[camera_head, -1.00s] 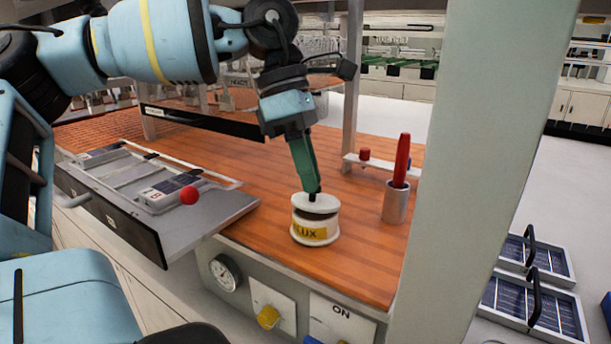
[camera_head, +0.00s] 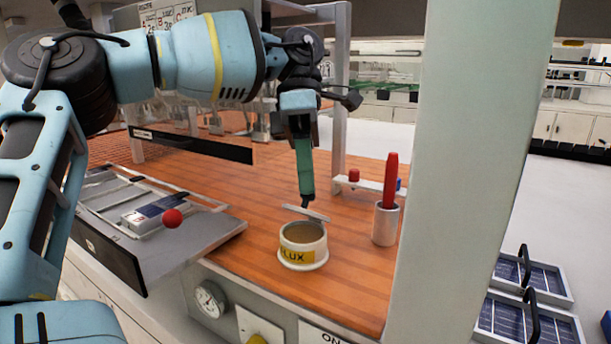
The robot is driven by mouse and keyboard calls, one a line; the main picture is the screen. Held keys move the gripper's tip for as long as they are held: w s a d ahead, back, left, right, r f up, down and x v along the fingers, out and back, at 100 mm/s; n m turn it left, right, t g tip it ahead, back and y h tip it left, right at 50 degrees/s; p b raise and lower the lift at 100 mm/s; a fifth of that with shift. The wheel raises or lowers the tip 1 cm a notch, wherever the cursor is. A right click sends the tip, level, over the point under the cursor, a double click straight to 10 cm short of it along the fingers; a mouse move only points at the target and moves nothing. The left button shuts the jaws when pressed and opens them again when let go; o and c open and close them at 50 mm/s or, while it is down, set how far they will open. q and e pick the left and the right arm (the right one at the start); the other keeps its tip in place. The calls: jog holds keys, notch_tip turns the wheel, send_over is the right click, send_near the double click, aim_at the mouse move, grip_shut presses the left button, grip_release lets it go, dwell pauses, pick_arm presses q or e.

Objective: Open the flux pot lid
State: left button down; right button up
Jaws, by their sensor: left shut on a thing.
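The flux pot (camera_head: 303,247) is a short white pot with a yellow FLUX label, standing upright on the orange-brown worktop. Its top is open and shows a dull interior. The flux pot lid (camera_head: 306,213), a thin pale disc seen nearly edge-on and slightly tilted, is above the pot's far rim, apart from it. My left gripper (camera_head: 306,201) points down from above and is shut on the lid's small knob, which the fingertips mostly hide. My right gripper is not in view.
A grey cup (camera_head: 385,225) with a red-handled tool stands right of the pot. A grey drawer tray (camera_head: 190,244) with a red ball knob (camera_head: 172,218) juts out at left. A pale post (camera_head: 470,170) rises at right. The worktop around the pot is mostly clear.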

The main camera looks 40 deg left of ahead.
pick_arm(q)
jog(key=c, duration=1.3)
grip_release()
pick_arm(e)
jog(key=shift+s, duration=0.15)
pick_arm(q)
jog(key=shift+r, duration=0.6)
jog(key=shift+s+d+r+b, duration=0.15)
jog(key=shift+r+b, duration=0.05)
jog(key=shift+r, duration=0.4)
jog(key=shift+s+d+r+b, duration=0.1)
jog(key=shift+s+r+b, duration=0.1)
jog(key=shift+r, duration=0.35)
jog(key=s+d+r+b, duration=0.1)
jog(key=s+d+b, duration=0.1)
jog(key=s+d, duration=0.7)
jog(key=shift+s+d+r, duration=0.25)
jog(key=shift+s, duration=1.25)
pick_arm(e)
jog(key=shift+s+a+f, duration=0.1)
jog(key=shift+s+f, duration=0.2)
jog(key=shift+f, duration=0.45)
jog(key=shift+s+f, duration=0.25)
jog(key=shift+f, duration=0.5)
